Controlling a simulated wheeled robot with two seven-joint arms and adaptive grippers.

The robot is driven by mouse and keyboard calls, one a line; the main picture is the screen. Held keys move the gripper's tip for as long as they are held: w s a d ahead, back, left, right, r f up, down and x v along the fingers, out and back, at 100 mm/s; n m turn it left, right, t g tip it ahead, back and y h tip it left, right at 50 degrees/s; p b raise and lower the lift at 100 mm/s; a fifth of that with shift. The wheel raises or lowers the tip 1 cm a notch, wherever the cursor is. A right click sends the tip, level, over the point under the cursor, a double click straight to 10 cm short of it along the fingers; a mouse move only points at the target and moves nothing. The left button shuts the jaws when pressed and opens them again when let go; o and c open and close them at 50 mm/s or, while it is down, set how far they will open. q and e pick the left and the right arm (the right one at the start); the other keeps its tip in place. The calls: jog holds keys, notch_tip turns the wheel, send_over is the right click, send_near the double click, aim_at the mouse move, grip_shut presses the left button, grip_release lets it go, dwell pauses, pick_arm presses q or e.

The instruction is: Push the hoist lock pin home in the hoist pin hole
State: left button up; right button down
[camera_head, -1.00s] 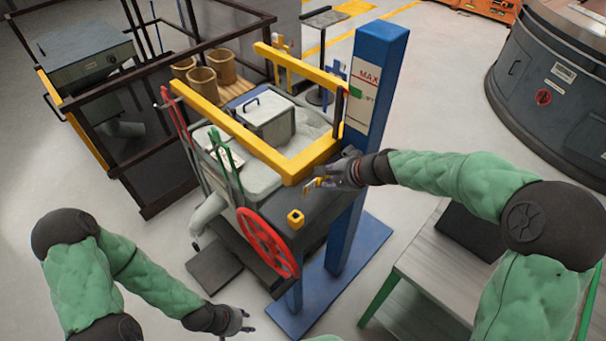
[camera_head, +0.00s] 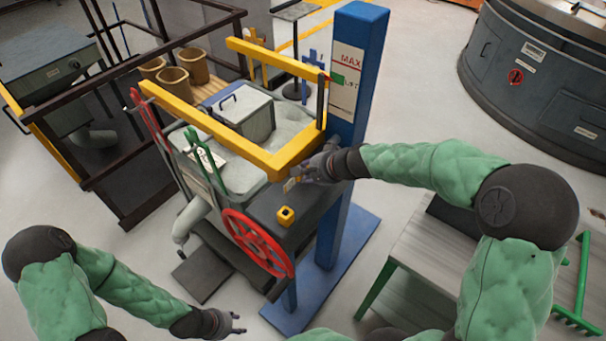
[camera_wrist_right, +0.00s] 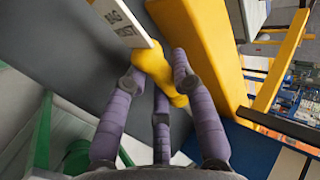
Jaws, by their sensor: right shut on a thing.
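The hoist lock pin is a yellow piece (camera_head: 291,184) in my right gripper (camera_head: 303,178). My right gripper is shut on it, above the machine's dark top plate. In the right wrist view the yellow pin (camera_wrist_right: 160,72) lies between the purple fingers, near a white lettered tag; its tip is hard to make out.
A yellow frame (camera_head: 220,130) runs above the machine, close behind my right gripper. A blue post (camera_head: 355,80) stands to its right. A red handwheel (camera_head: 257,243) is on the near side. Green and red levers stand at the left. A bench (camera_head: 420,270) is at right.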

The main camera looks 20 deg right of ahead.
jog(key=shift+w+d, duration=0.45)
jog(key=shift+d, duration=0.35)
jog(key=shift+w+d, duration=0.45)
jog(key=shift+d, duration=0.3)
jog(key=shift+w+d, duration=0.45)
jog(key=shift+d, duration=0.35)
jog(key=shift+w+d+b, duration=0.2)
jog(key=shift+w+d, duration=0.2)
jog(key=shift+d, duration=0.25)
jog(key=shift+w+d+b, duration=0.25)
jog(key=shift+w+d, duration=0.1)
jog(key=shift+d, duration=0.35)
jog(key=shift+w+d+b, duration=0.2)
jog(key=shift+w+d, duration=0.2)
jog(key=shift+d, duration=0.25)
dwell(1.1)
jog(key=c, duration=1)
grip_release()
jog(key=shift+d, duration=0.1)
jog(key=shift+o, duration=0.2)
jog(key=v, duration=1.2)
